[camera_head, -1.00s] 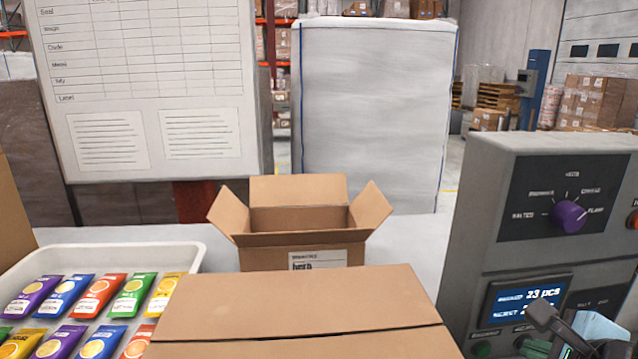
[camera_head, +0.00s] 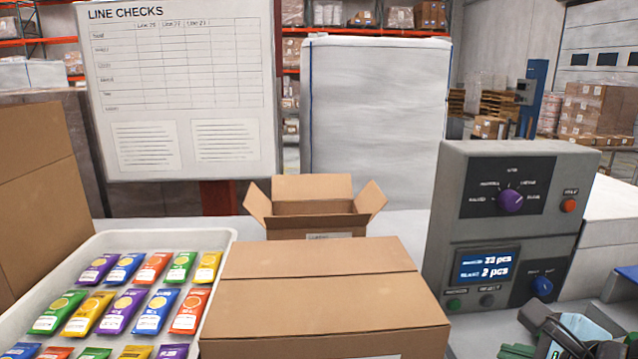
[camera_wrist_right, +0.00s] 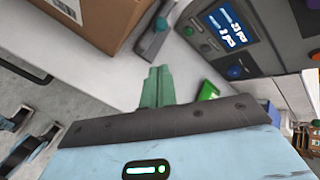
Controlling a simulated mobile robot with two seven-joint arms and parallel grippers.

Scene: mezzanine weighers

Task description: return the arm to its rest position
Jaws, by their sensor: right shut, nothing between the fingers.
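My right gripper (camera_head: 514,350) is at the bottom right corner of the head view, in front of the grey control cabinet. Its light blue and dark body shows there, partly cut off by the frame edge. In the right wrist view its green fingers (camera_wrist_right: 157,86) are together, with nothing between them. They are over a pale surface, apart from the cabinet. My left gripper is in neither view.
The grey control cabinet (camera_head: 445,215) has a purple knob and a lit display. A closed carton (camera_head: 320,285) stands left of it, with an open carton (camera_head: 312,188) behind. A white tray (camera_head: 222,243) of colourful packets is at left. A green object (camera_wrist_right: 208,91) lies near the fingers.

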